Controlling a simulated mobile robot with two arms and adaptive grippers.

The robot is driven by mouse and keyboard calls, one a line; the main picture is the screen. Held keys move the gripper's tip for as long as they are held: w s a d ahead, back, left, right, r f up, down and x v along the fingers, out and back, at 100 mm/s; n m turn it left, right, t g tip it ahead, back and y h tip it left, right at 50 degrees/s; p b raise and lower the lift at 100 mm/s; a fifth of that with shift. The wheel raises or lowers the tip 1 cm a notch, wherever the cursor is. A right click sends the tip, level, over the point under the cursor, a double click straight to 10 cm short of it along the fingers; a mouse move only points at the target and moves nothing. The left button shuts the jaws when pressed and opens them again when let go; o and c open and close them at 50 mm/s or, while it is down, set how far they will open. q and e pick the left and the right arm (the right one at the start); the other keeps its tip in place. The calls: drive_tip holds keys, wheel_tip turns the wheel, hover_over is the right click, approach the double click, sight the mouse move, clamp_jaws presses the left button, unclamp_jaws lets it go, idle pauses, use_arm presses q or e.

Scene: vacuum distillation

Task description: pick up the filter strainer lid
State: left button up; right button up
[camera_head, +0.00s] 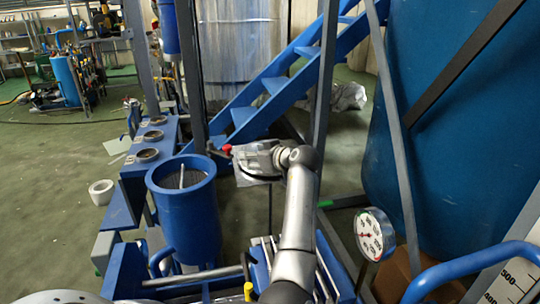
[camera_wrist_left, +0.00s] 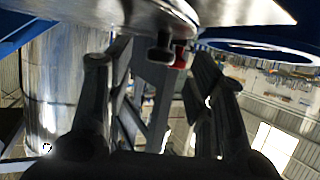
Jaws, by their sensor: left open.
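The filter strainer is an open blue cylinder (camera_head: 186,215) left of centre in the head view, with a pale rod showing in its dark inside. A grey, flat metal piece, seemingly the lid (camera_head: 258,172), is just right of its rim with a red knob (camera_head: 227,149) at its left. My left gripper (camera_head: 268,158) is at this piece; its fingers are hard to tell apart there. In the left wrist view, the open fingers (camera_wrist_left: 150,65) stand apart below a shiny metal underside (camera_wrist_left: 140,12). A dark and red knob (camera_wrist_left: 178,58) shows between them. I cannot tell whether they touch it.
A pressure gauge (camera_head: 374,234) and a large blue tank (camera_head: 455,130) stand at the right. Blue stairs (camera_head: 275,85) rise behind. A blue bench with round openings (camera_head: 147,154) and a white ring (camera_head: 101,192) are at the left.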

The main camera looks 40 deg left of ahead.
use_arm(q)
drive_tip(key=shift+x, duration=1.1)
drive_tip(key=shift+d, duration=0.1)
drive_tip(key=shift+c, duration=1.2)
clamp_jaws()
drive_tip(key=shift+r, duration=0.1)
